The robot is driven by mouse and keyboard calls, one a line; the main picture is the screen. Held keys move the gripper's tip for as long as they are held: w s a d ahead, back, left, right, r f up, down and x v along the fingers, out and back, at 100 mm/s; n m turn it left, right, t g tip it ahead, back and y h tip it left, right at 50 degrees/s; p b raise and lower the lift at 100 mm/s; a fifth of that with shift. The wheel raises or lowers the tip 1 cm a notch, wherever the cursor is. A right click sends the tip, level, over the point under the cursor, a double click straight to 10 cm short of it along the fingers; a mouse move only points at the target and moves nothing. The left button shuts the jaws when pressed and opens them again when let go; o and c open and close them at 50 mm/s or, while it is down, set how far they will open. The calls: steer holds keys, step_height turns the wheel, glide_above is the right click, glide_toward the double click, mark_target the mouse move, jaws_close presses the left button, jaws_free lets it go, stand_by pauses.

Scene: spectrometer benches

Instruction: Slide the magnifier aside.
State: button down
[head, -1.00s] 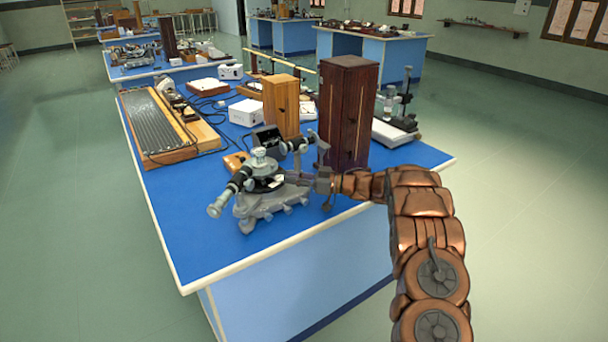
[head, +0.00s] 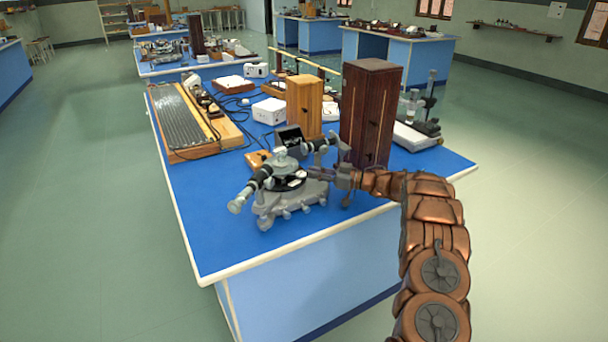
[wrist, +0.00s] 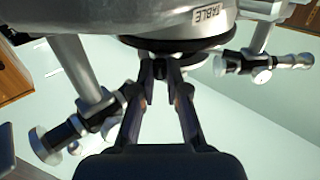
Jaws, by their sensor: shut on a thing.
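The spectrometer (head: 290,205), grey with a round dark table and two tubes, stands near the front edge of the blue bench. My gripper (head: 341,176) reaches it from the right. The fingers are shut on a small dark part there, largely hidden between the tips. I cannot make out for certain whether this part is the magnifier; no other magnifier shows clearly.
A dark wooden cabinet (head: 370,110) stands close behind my gripper, with a lighter wooden box (head: 304,107) to its left. A grating-like board (head: 190,122) lies at the bench's left. The blue bench top (head: 215,235) is bare at the front left.

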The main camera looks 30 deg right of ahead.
steer(key=shift+w+d+r, duration=0.15)
steer(key=shift+w+r, duration=0.1)
steer(key=shift+r, duration=0.05)
steer(key=c, duration=1.4)
jaws_free()
steer(key=shift+w+f, duration=0.15)
steer(key=shift+o, duration=1.1)
steer(key=v, duration=1.2)
steer(key=shift+f, duration=0.1)
